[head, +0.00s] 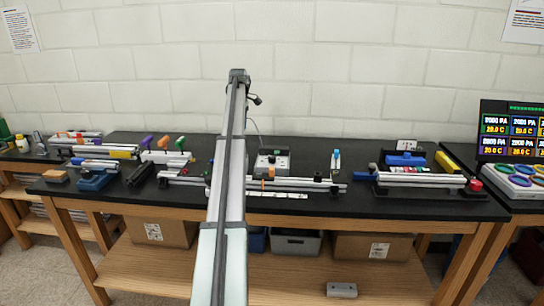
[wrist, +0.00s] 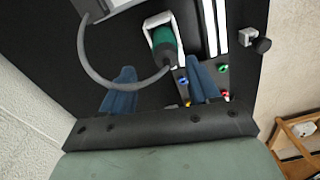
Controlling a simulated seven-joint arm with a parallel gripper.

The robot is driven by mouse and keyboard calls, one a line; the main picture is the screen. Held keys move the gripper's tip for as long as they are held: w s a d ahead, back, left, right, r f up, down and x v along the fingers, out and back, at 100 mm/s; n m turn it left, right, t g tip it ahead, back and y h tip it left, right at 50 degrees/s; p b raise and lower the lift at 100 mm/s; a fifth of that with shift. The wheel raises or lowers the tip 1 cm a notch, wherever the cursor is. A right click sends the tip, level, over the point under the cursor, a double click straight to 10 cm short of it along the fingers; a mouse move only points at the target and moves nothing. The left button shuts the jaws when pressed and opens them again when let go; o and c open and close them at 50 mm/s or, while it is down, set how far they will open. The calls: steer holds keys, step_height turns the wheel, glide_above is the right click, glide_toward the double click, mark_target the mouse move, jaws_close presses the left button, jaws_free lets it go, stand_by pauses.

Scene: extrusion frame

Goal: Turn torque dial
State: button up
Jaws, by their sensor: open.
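My gripper (wrist: 160,66) is open in the wrist view, its two blue fingers spread apart with nothing gripped. Between and just beyond the fingertips is a green tool (wrist: 166,42) with a pale surround and a dark end. A grey cable loops from it across the gap between the fingers toward a grey box (wrist: 100,6) at the top. I cannot make out a torque dial clearly on either one. In the head view a grey box with controls (head: 272,162) stands mid-bench, right of my arm. My gripper cannot be made out there.
Pale rails (wrist: 214,28) and several coloured knobs (wrist: 223,68) lie close to the right finger. The black bench (head: 330,205) also bears a blue clamp fixture (head: 405,160), a small bottle (head: 336,158) and coloured-handled tools (head: 163,142). A white block wall stands behind.

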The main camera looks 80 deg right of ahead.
steer(key=r+m, duration=0.1)
steer(key=m, duration=0.1)
glide_above(272, 156)
steer(key=f, duration=1.3)
steer(key=shift+a+f, duration=0.2)
steer(key=c, duration=1)
